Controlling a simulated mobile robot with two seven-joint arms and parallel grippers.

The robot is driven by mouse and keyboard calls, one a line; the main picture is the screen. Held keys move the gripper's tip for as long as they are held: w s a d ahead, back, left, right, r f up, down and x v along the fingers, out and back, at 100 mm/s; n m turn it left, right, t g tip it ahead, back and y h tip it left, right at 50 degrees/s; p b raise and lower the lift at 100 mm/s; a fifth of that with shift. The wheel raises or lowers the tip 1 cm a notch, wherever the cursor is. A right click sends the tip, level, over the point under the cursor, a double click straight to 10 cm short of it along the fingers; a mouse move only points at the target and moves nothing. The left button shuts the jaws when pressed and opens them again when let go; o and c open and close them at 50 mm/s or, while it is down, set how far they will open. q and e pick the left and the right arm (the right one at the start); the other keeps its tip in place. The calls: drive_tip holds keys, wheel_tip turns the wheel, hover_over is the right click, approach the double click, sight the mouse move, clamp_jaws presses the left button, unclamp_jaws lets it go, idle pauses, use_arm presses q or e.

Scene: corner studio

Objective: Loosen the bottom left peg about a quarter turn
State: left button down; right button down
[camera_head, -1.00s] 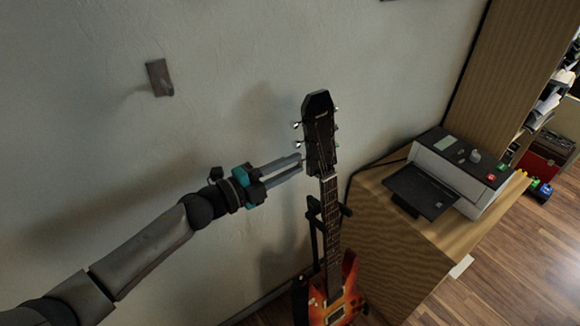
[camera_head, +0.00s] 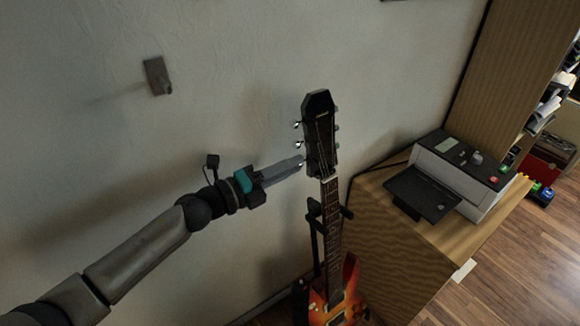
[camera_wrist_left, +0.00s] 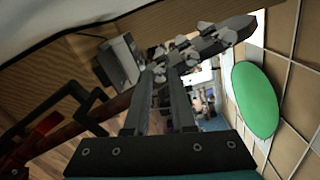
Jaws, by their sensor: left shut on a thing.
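The electric guitar (camera_head: 333,225) stands upright, with a black headstock (camera_head: 318,115) and a sunburst body. Its top left peg (camera_head: 296,125) and middle left peg (camera_head: 298,143) show as small silver knobs. My left gripper (camera_head: 301,162) reaches in from the left at the bottom left peg, and its fingers are shut on that peg. The fingers largely hide the peg in the head view. In the left wrist view the two fingers (camera_wrist_left: 160,78) run up to the silver pegs beside the headstock (camera_wrist_left: 228,38). My right gripper is not in view.
A black stand (camera_head: 315,225) holds the guitar. A wooden cabinet (camera_head: 385,235) with a printer (camera_head: 455,175) on it stands close on the right. The wall is behind, with a small hook plate (camera_head: 157,76). The space left of the guitar is clear.

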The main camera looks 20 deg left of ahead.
use_arm(q)
drive_tip(key=c, duration=0.8)
unclamp_jaws()
drive_tip(key=shift+o, duration=0.2)
drive_tip(key=v, duration=1.5)
drive_tip(key=shift+a, duration=0.1)
